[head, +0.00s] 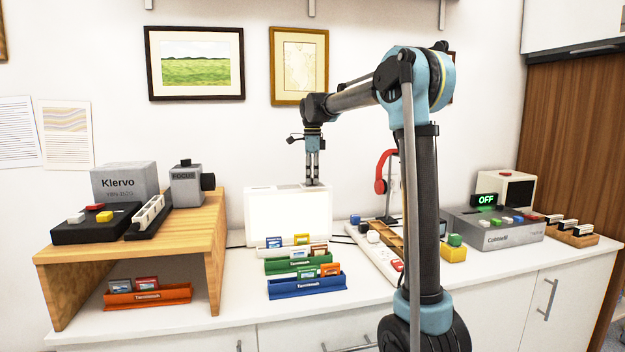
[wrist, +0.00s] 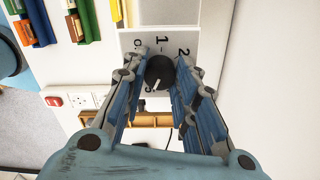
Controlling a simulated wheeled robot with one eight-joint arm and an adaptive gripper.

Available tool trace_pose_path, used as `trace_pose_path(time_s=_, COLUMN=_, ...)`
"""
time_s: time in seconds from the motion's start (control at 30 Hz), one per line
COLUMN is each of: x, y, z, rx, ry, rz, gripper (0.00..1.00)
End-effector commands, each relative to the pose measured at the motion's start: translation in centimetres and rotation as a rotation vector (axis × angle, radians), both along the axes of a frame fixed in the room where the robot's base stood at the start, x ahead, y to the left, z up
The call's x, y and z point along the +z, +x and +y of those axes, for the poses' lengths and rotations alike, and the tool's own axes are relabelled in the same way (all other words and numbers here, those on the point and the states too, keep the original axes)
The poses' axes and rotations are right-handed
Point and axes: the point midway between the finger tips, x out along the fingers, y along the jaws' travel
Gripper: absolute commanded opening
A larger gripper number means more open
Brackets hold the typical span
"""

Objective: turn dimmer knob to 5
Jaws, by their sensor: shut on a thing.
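The dimmer knob (wrist: 159,70) is a round black knob in the wrist view, on a pale dial plate (wrist: 128,36) marked 0, 1 and 2 along its upper side. A white pointer line on the knob points down and slightly left in that view. The other marks are mostly hidden by the knob and fingers. My gripper (wrist: 160,74) is shut on the knob, with one finger on each side. In the head view my gripper (head: 313,184) points down at the top edge of the white light panel (head: 290,216); the knob is too small to make out there.
Green (head: 300,264) and blue (head: 305,287) racks of small cards stand in front of the panel. A wooden shelf (head: 215,270) with devices is at left. A power strip (head: 370,250), red headphones (head: 381,172) and a grey box (head: 500,238) are at right.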

Motion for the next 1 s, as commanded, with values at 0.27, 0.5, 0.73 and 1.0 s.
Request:
trace_pose_path(time_s=0.27, x=0.0, y=0.2, z=-0.2, rx=-0.004, ry=-0.003, rz=-0.004, gripper=0.03)
trace_pose_path(time_s=0.5, x=0.0, y=0.1, z=-0.2, rx=-0.003, ry=-0.002, rz=-0.003, gripper=0.48)
trace_pose_path(time_s=0.73, x=0.0, y=0.1, z=-0.1, rx=-0.002, ry=-0.002, rz=-0.002, gripper=0.48)
trace_pose_path(time_s=1.0, x=2.3, y=0.1, z=-0.1, rx=-0.002, ry=-0.002, rz=-0.001, gripper=0.48)
